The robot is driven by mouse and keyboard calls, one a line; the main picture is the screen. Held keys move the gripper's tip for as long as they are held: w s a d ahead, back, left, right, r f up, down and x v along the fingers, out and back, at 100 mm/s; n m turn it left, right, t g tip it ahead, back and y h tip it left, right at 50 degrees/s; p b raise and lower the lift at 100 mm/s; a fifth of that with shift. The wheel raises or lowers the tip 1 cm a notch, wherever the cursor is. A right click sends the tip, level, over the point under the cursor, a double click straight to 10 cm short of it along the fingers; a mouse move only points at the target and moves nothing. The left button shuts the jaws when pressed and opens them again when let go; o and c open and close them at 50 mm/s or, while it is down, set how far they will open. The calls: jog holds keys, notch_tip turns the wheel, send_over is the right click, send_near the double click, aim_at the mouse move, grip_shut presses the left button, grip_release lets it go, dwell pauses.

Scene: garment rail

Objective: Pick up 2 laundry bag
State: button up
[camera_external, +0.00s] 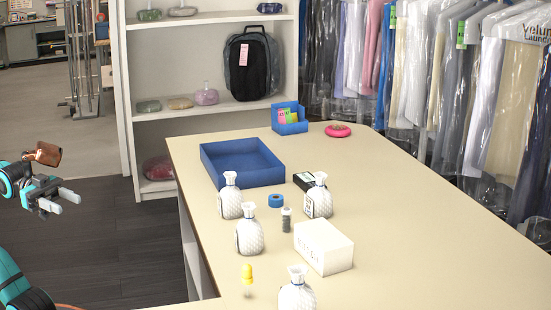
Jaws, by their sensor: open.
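Several white, patterned, bag-like things with narrow gathered necks and flared tops, which look like the laundry bags, stand upright on the table. One laundry bag (230,203) is by the blue tray, another (318,203) is to its right, and a third (249,238) is nearer. A fourth (297,296) is at the bottom edge of the picture, partly cut off. Dark-edged labels show on some of their sides. My gripper (65,202) is at the far left, off the table and well apart from all of them. Its two fingers are apart, with nothing between them.
The beige table (430,240) also holds an empty-looking blue tray (243,182), a white box (323,247), a blue tape roll (276,200) and a yellow-topped item (247,274). Shelves (206,18) stand behind; bagged garments (480,90) hang at right. The table's right side is clear.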

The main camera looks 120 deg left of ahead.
jog(key=shift+r, duration=0.1)
notch_tip(320, 180, up, 8)
jog(key=n+g+y, duration=0.2)
jog(key=n+g, duration=0.4)
jog(key=g, duration=0.7)
send_over(229, 175)
jog(key=s+d, duration=0.3)
jog(key=s, duration=0.2)
jog(key=shift+g, duration=0.3)
jog(key=x, duration=1.2)
jog(key=shift+a, duration=0.2)
jog(key=shift+s+x, duration=0.15)
jog(key=shift+x, duration=1.2)
jog(key=shift+s+x, duration=0.1)
jog(key=shift+x, duration=1.25)
jog(key=shift+d, duration=0.1)
grip_shut()
